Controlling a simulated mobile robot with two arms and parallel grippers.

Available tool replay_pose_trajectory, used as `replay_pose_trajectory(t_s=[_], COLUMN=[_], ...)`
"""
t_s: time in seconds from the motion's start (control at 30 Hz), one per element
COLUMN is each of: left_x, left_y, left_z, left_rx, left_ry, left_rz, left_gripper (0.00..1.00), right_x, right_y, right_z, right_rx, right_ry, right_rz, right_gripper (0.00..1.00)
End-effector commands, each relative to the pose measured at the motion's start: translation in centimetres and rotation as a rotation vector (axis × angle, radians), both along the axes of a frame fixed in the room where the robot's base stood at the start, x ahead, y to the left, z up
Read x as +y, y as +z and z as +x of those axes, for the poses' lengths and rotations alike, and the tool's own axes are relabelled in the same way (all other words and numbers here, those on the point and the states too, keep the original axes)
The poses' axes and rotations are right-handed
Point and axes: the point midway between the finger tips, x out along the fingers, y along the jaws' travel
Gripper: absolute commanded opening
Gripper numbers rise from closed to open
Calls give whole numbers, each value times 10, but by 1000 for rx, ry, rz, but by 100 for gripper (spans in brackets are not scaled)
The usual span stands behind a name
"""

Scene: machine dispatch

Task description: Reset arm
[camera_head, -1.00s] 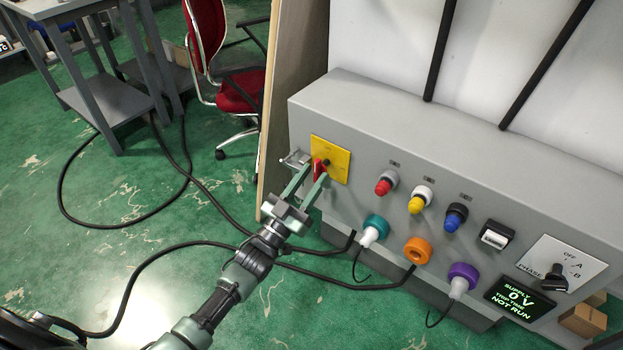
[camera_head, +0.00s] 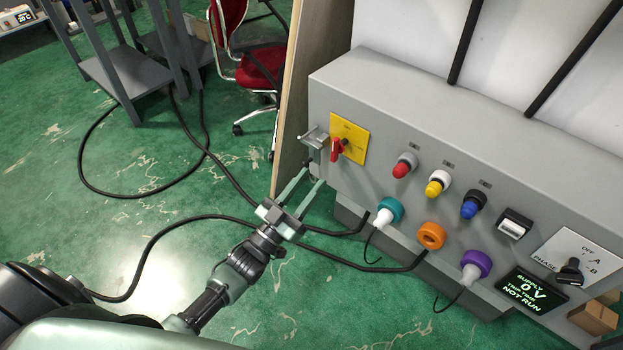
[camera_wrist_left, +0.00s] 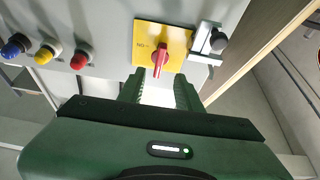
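My left gripper (camera_head: 306,187) is open and empty, its two green fingers pointing at the grey machine panel (camera_head: 375,100). It stands a little below and in front of the red rotary handle (camera_head: 338,149) on the yellow plate (camera_head: 357,144). A gap shows between the fingertips and the handle. In the left wrist view the red handle (camera_wrist_left: 160,58) shows just beyond the fingertips, roughly between them, on the yellow plate (camera_wrist_left: 174,38). My right gripper is in neither view.
Red (camera_head: 404,165), yellow (camera_head: 437,184) and blue (camera_head: 474,205) knobs sit right of the plate. Below are teal (camera_head: 390,209), orange (camera_head: 431,235) and purple (camera_head: 477,263) connectors with cables. A display (camera_head: 532,293) reads "0 V" and "NOT RUN". A metal bracket (camera_head: 315,138) is left of the plate.

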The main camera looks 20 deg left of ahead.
Motion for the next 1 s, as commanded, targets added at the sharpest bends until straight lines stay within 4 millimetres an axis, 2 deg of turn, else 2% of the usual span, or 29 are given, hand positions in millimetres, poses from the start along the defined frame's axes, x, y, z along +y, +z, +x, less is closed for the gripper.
replay_pose_trajectory(t_s=[0.33,0.47,0.57,0.63,0.77,0.87,1.0], left_x=[0,-3,-7,-9,-9,-6,-1], left_y=[-1,-8,-23,-36,-62,-79,-95], left_z=[0,3,3,-1,-22,-50,-100], left_rx=[6,83,220,345,595,788,1038], left_ry=[2,25,64,94,143,168,183], left_rz=[1,20,56,90,162,219,294], left_gripper=[35,35,35,35,35,35,35], right_x=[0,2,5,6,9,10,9], right_y=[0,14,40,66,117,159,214], right_z=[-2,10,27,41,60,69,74], right_rx=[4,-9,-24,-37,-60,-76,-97], right_ry=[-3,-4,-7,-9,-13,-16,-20], right_rz=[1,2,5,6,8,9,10], right_gripper=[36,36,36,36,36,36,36])
